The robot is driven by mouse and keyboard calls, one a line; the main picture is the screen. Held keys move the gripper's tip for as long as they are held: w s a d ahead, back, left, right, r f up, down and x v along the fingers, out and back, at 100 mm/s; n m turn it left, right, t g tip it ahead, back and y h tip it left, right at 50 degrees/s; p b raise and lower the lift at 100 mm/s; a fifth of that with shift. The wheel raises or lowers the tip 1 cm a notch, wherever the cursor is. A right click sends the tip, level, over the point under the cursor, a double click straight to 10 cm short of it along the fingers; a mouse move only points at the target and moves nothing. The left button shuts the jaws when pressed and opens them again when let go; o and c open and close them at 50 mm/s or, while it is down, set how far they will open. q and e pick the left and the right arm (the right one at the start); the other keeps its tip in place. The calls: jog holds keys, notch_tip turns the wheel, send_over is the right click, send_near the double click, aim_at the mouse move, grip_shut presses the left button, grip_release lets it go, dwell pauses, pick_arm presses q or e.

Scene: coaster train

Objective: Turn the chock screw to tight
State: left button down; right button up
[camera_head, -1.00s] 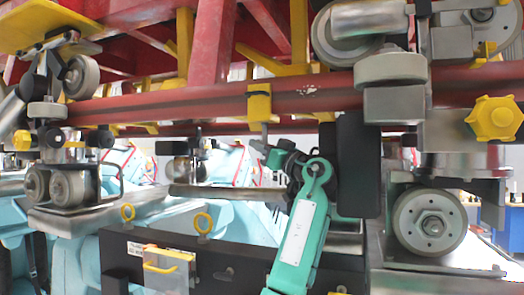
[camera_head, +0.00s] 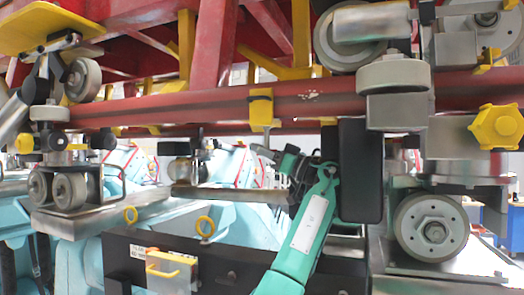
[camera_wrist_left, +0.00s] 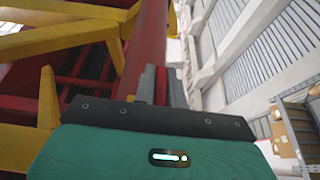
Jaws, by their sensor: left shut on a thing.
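A yellow chock (camera_head: 260,107) sits on the red rail (camera_head: 200,103). A short grey screw (camera_head: 266,138) hangs from its underside. My left gripper (camera_head: 264,150) reaches up from below and to the right. Its fingertips are at the lower end of the screw, shut on it. The contact is small and partly hidden in the head view. In the left wrist view, the grey fingers (camera_wrist_left: 158,86) point up beside the red rail (camera_wrist_left: 145,50). The screw itself is hidden there. My right gripper is not in view.
Wheel assemblies flank the chock, with a grey wheel (camera_head: 431,225) and a yellow knob (camera_head: 497,126) at the right. A dark upright block (camera_head: 360,170) stands just right of my left wrist. A grey bar (camera_head: 225,193) runs below the gripper.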

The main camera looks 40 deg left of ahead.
pick_arm(q)
jog(key=shift+f, duration=0.15)
jog(key=c, duration=1.5)
grip_release()
jog(key=shift+a, duration=0.15)
jog(key=shift+w+d+f+b, duration=0.1)
jog(key=shift+d+f+b, duration=0.15)
jog(key=shift+d, duration=0.25)
jog(key=b+v, duration=0.3)
jog(key=v, duration=0.8)
jog(key=shift+r+b, duration=0.1)
jog(key=shift+b, duration=0.3)
jog(key=shift+w, duration=0.1)
